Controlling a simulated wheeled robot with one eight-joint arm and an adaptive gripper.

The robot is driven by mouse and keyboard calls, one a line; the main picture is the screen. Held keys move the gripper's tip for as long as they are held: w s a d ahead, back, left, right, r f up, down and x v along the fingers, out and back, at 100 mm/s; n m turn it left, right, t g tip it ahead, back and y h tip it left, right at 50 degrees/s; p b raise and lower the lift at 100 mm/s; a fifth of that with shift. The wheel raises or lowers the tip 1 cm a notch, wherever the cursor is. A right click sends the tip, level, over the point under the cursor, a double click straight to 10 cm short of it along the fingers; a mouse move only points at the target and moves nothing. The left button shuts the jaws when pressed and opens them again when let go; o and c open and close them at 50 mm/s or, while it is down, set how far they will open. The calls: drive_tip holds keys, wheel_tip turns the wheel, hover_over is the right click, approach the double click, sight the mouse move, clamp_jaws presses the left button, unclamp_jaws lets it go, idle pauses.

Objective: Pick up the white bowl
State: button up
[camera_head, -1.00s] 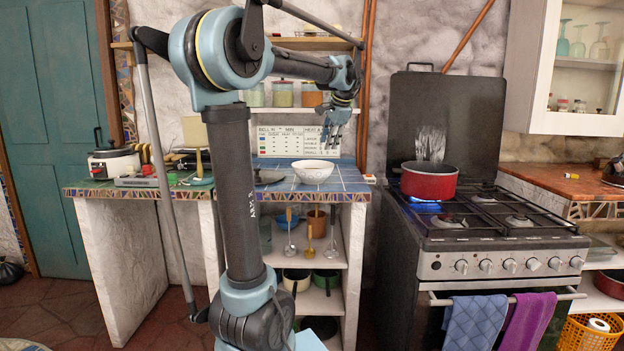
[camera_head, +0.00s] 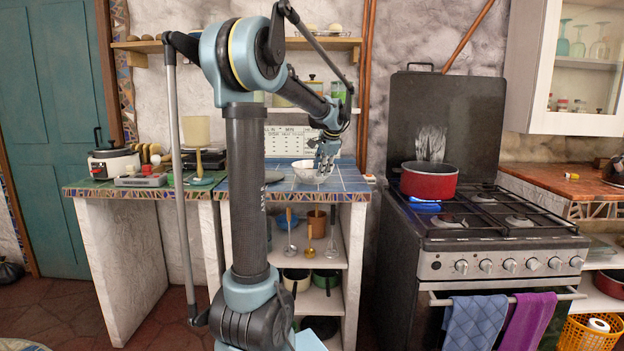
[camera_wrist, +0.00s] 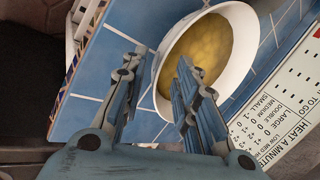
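The white bowl (camera_head: 305,172) stands upright on the blue tiled counter (camera_head: 350,180). In the wrist view the bowl (camera_wrist: 240,70) shows a yellowish content or inner surface. My gripper (camera_head: 325,168) is down at the bowl's right side in the head view. In the wrist view my gripper (camera_wrist: 158,75) is open, its two fingers spread apart. The bowl's near rim and wall show between the fingers, and the right finger overlaps the bowl's inside. I cannot tell whether either finger touches the bowl.
A printed chart (camera_head: 285,141) stands behind the bowl against the wall. A dark flat item (camera_head: 273,177) lies left of the bowl. The stove with a red pot (camera_head: 429,180) is to the right. A wooden shelf (camera_head: 300,44) with jars is above.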

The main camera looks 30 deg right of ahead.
drive_tip(key=shift+x, duration=1.45)
clamp_jaws()
drive_tip(key=shift+r, duration=0.1)
wheel_tip(320, 180, up, 10)
drive_tip(key=shift+f, duration=0.1)
